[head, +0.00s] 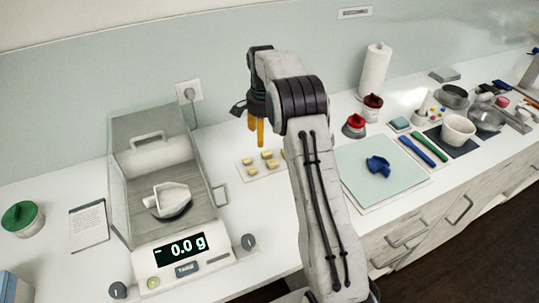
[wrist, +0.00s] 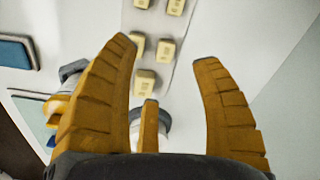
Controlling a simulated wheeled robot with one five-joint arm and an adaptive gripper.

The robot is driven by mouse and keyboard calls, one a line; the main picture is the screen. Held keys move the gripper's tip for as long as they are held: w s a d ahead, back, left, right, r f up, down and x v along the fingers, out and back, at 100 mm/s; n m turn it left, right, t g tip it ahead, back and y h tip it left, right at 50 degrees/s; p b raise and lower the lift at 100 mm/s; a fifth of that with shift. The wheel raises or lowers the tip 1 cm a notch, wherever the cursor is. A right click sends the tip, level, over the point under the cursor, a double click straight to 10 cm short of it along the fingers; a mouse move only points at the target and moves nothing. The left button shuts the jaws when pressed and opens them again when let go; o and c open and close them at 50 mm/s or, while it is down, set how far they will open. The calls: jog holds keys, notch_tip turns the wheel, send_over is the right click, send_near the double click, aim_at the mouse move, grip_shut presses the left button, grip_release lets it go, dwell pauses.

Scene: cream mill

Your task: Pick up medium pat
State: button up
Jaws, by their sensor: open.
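Several pale yellow pats (head: 252,171) sit on a thin white sheet (head: 262,177) on the counter behind my arm. They also show in the wrist view, where one pat (wrist: 145,81) is nearest and another (wrist: 166,50) lies between the fingertips in the picture. I cannot tell which pat is the medium one. My gripper (head: 256,132) points down above the far side of the sheet. In the wrist view its orange fingers (wrist: 165,56) are spread wide with nothing between them. The fingers and my arm may hide part of the sheet.
A scale (head: 185,268) reading 0.0 g, with a white scoop-like vessel (head: 172,195) inside its clear shield, stands to the left. Red-lidded jars (head: 354,126), a paper towel roll (head: 374,70) and a pale blue mat (head: 365,185) with a blue item are to the right.

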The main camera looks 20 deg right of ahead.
aim_at(267, 152)
jog(key=f, duration=0.1)
jog(key=w+d+f, duration=0.1)
jog(key=shift+f+m, duration=0.3)
jog(key=shift+m, duration=0.1)
jog(key=shift+d+f, duration=0.2)
jog(key=shift+f, duration=0.45)
jog(key=shift+w+d+f+p, duration=0.15)
jog(key=shift+f+p, duration=0.3)
jog(key=shift+f, duration=0.95)
jog(key=shift+w+f+p, duration=0.1)
jog(key=shift+f+p, duration=0.35)
jog(key=shift+f, duration=0.9)
jog(key=shift+s+f, duration=0.25)
jog(key=shift+f, duration=0.55)
jog(key=shift+o, duration=0.2)
jog(key=c, duration=0.5)
jog(key=shift+w+r, duration=0.1)
jog(key=shift+w, duration=0.1)
jog(key=c, duration=0.5)
